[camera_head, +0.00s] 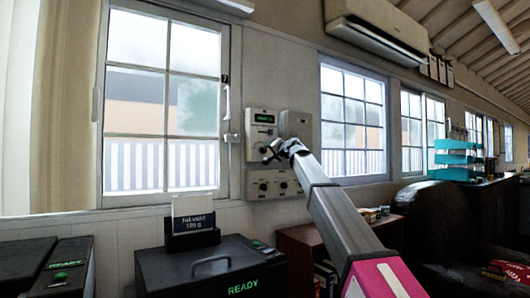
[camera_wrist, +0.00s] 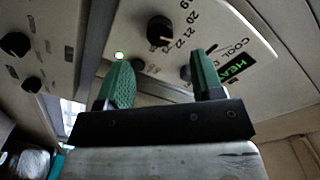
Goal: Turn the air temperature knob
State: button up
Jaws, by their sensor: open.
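The air temperature knob (camera_wrist: 160,30) is a round black knob with a pale pointer line, on a white control panel (camera_wrist: 215,22) with a dial of numbers around 19 to 22. In the wrist view my gripper (camera_wrist: 160,62) is open, its two green-padded fingers apart below the knob, with nothing between them. The knob sits beyond the fingertips, roughly centred between them, and they appear not to touch it. In the head view the panel (camera_head: 262,118) with a green display hangs on the wall beside the window. My gripper (camera_head: 275,152) is in front of its lower part and partly hides it.
A grey box (camera_head: 296,123) is right of the panel. A lower panel with several knobs (camera_head: 262,188) is below; a panel with black knobs (camera_wrist: 15,44) shows left in the wrist view. Black machines (camera_head: 215,265) stand below.

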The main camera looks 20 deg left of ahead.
aim_at(264, 150)
jog(key=x, duration=0.7)
jog(key=c, duration=0.9)
